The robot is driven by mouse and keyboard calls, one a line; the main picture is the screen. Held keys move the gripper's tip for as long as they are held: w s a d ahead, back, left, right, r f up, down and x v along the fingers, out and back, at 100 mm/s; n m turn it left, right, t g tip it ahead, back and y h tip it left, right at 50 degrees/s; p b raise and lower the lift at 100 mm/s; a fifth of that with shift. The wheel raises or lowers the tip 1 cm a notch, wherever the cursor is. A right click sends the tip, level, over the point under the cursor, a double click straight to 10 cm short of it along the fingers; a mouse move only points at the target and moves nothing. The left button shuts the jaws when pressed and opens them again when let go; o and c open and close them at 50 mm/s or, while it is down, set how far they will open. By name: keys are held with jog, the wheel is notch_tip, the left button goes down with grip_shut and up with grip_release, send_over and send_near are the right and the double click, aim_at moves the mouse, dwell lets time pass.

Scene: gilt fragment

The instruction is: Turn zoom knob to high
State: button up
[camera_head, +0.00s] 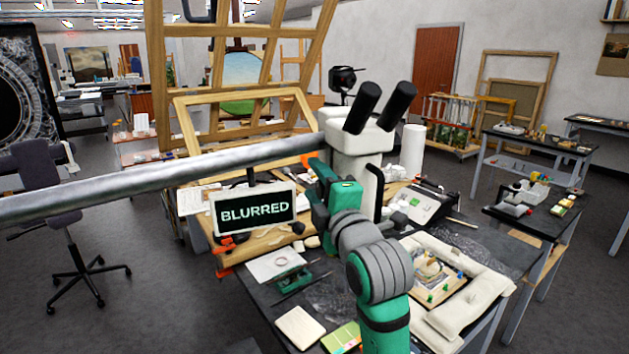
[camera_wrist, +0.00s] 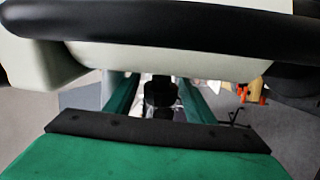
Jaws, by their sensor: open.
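The pale microscope (camera_head: 360,140) with two black eyepieces stands on the bench behind my green arm. In the wrist view its pale body (camera_wrist: 160,58) and a black bar cross the top, very close to the camera. My gripper (camera_wrist: 157,88) is open below that body, its two green fingers pointing away. A dark knob-like part (camera_wrist: 160,98) shows between the fingers with gaps at both sides. I cannot tell for sure that it is the zoom knob. In the head view my arm hides the knob. A small screen (camera_head: 254,208) left of the microscope reads "BLURRED".
A long grey metal bar (camera_head: 150,183) crosses the head view at the left, in front of the wooden easel (camera_head: 245,100). The dark bench (camera_head: 480,240) carries a framed fragment (camera_head: 432,282) among pale cushions, cards and small tools. An office chair (camera_head: 52,190) stands at the left.

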jog(key=shift+w+a, duration=0.2)
jog(key=shift+w, duration=0.25)
jog(key=c, duration=1.1)
jog(key=shift+o, duration=0.2)
jog(key=shift+r+t, duration=0.15)
jog(key=shift+t, duration=0.35)
jog(key=shift+s+r+t+y, duration=0.1)
jog(key=shift+r+t+y, duration=0.25)
jog(key=shift+t+y, duration=0.45)
jog(key=o, duration=1.1)
jog(key=shift+c, duration=0.2)
jog(key=shift+d+r, duration=0.1)
